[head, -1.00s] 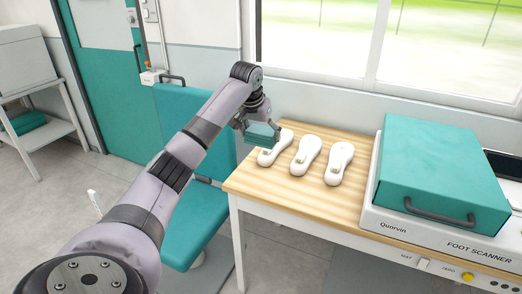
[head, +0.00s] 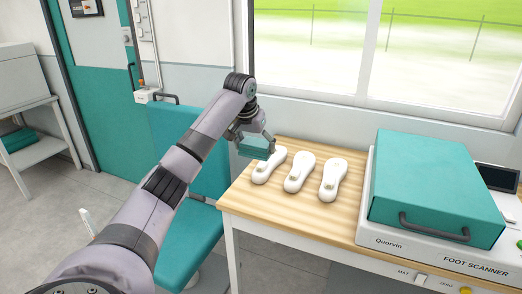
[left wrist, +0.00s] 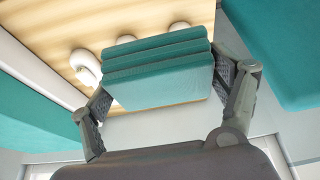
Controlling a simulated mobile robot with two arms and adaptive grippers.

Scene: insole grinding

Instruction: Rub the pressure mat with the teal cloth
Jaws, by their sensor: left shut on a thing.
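The teal cloth (head: 254,149) is a folded pad held above the left end of the wooden table, close to the leftmost white insole-shaped piece. It shows as stacked folds in the left wrist view (left wrist: 158,82). My left gripper (head: 258,139) is shut on it, with one finger at each side in the wrist view (left wrist: 165,98). The foot scanner (head: 385,240) stands on the right of the table, with a teal lid (head: 425,180) with a dark handle on top. No bare pressure mat surface can be made out. My right gripper is out of view.
Three white insole-shaped pieces (head: 300,173) lie in a row on the wooden table (head: 285,215), between the cloth and the scanner. A small dark screen (head: 497,178) is behind the scanner. A teal chair (head: 185,232) stands left of the table. The window is behind.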

